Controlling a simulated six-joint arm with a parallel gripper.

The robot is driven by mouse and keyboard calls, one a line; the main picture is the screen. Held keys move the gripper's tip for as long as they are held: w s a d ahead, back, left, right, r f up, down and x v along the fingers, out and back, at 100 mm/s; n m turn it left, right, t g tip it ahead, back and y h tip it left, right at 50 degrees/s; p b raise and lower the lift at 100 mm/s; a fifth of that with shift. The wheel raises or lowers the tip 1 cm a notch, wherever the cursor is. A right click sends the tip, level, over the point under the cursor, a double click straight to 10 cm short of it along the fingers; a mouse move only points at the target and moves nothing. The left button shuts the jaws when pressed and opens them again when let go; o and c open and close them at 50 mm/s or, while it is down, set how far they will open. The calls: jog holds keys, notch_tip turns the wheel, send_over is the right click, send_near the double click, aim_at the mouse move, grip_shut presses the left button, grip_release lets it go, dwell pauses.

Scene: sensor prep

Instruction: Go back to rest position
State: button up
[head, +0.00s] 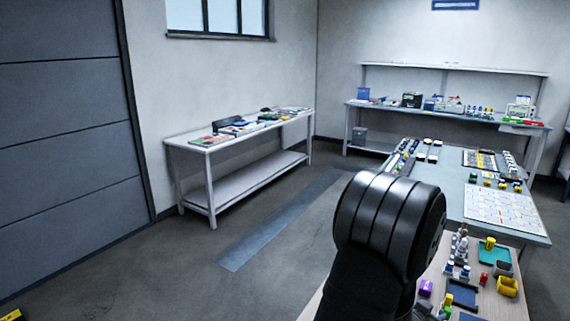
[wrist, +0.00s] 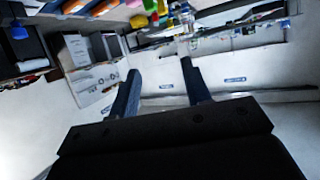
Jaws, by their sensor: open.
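My gripper (wrist: 160,74) shows in the wrist view with its two dark fingers spread apart and nothing between them. Past the fingertips I see pale wall and shelving, tilted and partly upside down. In the head view a black rounded part of my arm (head: 390,222) stands in the foreground and covers part of the worktable. My gripper itself does not show in the head view.
A wooden table (head: 505,304) at the lower right holds a yellow bin (head: 508,287), a green tray (head: 494,254) and small bottles. Behind it is a grey table (head: 452,192) with small parts. A white bench (head: 240,180) stands left. Open floor (head: 290,260) lies between.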

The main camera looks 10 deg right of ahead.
jog(key=w+a+f+n+t, duration=0.1)
jog(key=w+f, duration=0.4)
jog(key=w, duration=0.8)
jog(key=shift+w+a+f+t+y, duration=0.15)
jog(key=shift+a+t+y, duration=0.15)
jog(key=shift+a, duration=0.4)
jog(key=s+d+r+m+g, duration=0.1)
jog(key=s+r, duration=0.2)
jog(key=s, duration=0.6)
jog(key=s+d+r+m+g+h, duration=0.1)
jog(key=s+r, duration=0.2)
jog(key=s, duration=0.7)
jog(key=shift+s+g, duration=0.2)
jog(key=shift+g, duration=0.2)
jog(key=shift+r, duration=0.1)
